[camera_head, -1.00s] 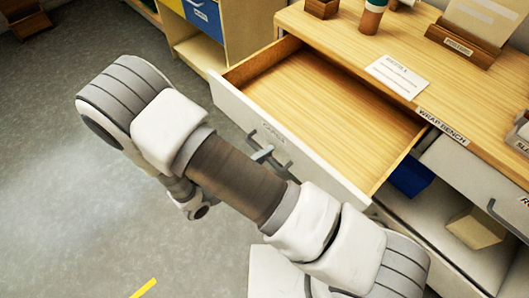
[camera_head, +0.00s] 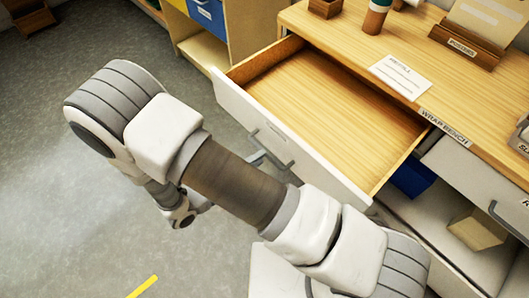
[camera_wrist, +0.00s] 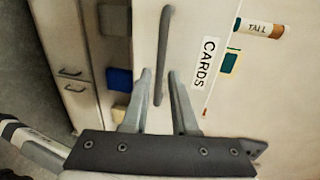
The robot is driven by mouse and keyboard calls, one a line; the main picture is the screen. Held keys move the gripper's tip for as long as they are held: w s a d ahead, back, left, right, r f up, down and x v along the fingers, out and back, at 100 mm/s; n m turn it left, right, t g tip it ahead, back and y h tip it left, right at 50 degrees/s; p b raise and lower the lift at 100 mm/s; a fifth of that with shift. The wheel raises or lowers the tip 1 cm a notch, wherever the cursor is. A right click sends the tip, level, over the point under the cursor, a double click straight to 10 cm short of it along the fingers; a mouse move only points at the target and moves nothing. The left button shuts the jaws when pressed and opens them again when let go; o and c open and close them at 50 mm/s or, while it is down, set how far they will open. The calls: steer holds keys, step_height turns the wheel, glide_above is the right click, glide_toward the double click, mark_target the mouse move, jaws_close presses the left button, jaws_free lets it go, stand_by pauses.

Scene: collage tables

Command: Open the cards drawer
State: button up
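The cards drawer stands pulled out from the bench in the head view, its wooden inside empty and its pale front (camera_head: 235,99) facing my arm. Its grey bar handle (camera_head: 272,142) shows on that front, partly behind my arm. In the wrist view, the drawer front bears a CARDS label (camera_wrist: 208,63) beside the handle (camera_wrist: 163,45). My gripper (camera_wrist: 159,74) is open, with its two fingers apart on either side of the handle's line. I see gaps between fingers and handle. Most of my gripper is hidden by my arm in the head view.
The wrap bench top (camera_head: 345,35) holds a white card (camera_head: 399,76), a brown cylinder (camera_head: 375,17) and a wooden card holder (camera_head: 466,45). A blue box (camera_head: 411,177) and a cardboard box (camera_head: 478,229) sit below, right of the drawer. Open floor (camera_head: 60,210) lies left.

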steer(key=v, duration=1.3)
steer(key=w+d+r+m+g+y+p, duration=0.25)
steer(key=d+r+m+g, duration=0.35)
steer(key=r+m, duration=0.45)
steer(key=w+d+r+m+g+y+p, duration=0.1)
steer(key=w+d+r+m+g, duration=0.3)
steer(key=d+r+m, duration=0.65)
steer(key=s+d+r+m+t+y+p, duration=0.1)
steer(key=d+r+m, duration=0.4)
steer(key=m, duration=0.7)
steer(key=s+d+r+m+t+y+p, duration=0.2)
steer(key=d+r+m+y, duration=0.3)
steer(key=r+m, duration=0.4)
steer(key=s+m+t+y, duration=0.1)
steer(key=m, duration=0.2)
steer(key=shift+s+d+t, duration=0.2)
steer(key=shift+d+t, duration=0.1)
steer(key=shift+d, duration=0.1)
